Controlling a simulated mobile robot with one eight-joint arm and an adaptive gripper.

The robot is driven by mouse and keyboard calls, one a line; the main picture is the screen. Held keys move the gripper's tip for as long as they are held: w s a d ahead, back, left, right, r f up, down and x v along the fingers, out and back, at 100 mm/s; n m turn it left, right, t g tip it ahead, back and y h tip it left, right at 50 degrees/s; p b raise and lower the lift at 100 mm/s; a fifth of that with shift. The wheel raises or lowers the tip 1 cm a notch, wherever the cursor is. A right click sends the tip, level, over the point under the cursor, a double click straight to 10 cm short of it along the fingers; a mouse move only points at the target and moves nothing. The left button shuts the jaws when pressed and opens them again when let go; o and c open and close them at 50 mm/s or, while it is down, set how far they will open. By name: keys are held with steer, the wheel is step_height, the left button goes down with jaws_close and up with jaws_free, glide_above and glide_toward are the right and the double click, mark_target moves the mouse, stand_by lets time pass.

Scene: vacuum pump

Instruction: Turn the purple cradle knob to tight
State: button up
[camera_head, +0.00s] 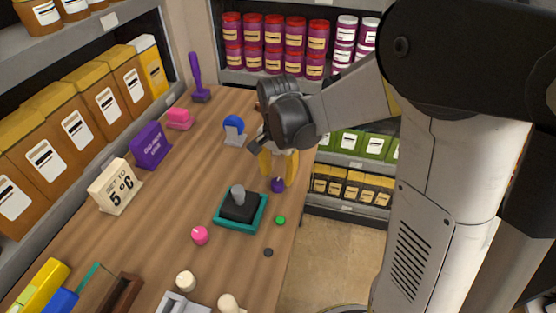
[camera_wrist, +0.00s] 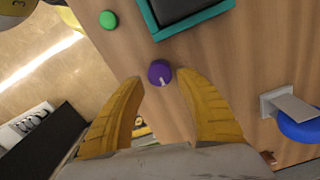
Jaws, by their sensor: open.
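A small purple knob (camera_head: 278,184) sits on the wooden table near its right edge. In the wrist view the purple knob (camera_wrist: 159,73) shows a pale pointer line on its face. My gripper (camera_head: 277,168) is over the table edge, with its yellow fingers reaching down by the knob. In the wrist view my gripper (camera_wrist: 160,80) is open, with one finger on each side of the knob and the knob just ahead between the tips. I cannot tell whether either fingertip touches it. No tight marking is readable.
A teal-rimmed black base with a grey post (camera_head: 240,208) stands close to the knob. A green button (camera_head: 280,220), pink knob (camera_head: 200,235) and blue disc on a grey stand (camera_head: 234,128) are nearby. Shelves (camera_head: 350,170) line the back; floor lies right of the table.

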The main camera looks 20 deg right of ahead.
mark_target(279, 183)
step_height(279, 183, up, 8)
steer(key=shift+r, duration=0.2)
steer(key=shift+s, duration=0.1)
stand_by(0.3)
steer(key=s+r+n+t, duration=0.3)
steer(key=s+n+t, duration=0.4)
steer(key=s+n, duration=0.3)
steer(key=s, duration=0.2)
steer(key=shift+s+a+r, duration=0.15)
steer(key=shift+s+r, duration=0.15)
steer(key=shift+s, duration=0.1)
steer(key=shift+o, duration=0.5)
